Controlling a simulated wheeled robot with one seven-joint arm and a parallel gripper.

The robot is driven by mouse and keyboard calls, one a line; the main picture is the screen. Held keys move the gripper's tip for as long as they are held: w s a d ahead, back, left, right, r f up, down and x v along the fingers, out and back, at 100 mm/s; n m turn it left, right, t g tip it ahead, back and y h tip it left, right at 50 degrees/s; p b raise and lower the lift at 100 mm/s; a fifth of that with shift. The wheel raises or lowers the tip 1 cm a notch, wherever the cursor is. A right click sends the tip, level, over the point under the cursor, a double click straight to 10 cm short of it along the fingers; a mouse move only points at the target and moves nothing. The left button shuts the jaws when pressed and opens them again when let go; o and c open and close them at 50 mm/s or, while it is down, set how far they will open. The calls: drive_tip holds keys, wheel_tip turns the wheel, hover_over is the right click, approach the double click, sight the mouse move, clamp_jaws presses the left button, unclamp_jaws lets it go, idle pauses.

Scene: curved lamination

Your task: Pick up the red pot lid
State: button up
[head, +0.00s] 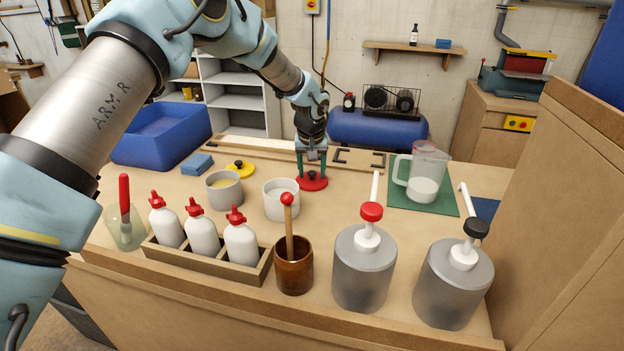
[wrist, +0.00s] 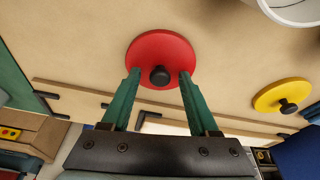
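The red pot lid (head: 318,184) is a flat round disc with a black knob, lying on the workbench behind the white-filled pot. It also shows in the wrist view (wrist: 161,50), with its knob (wrist: 159,75) between my fingertips. My gripper (head: 311,172) points down over the lid. In the wrist view its two green fingers (wrist: 159,80) stand apart on either side of the knob, with a visible gap to it on both sides. I cannot tell whether the fingertips touch the lid's top.
A grey pot with white contents (head: 281,206) stands just in front of the lid. A measuring jug (head: 428,160) stands on a green mat (head: 403,200) to the right. Clamps (head: 370,149) lie behind.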

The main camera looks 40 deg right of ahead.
clamp_jaws()
idle(0.5)
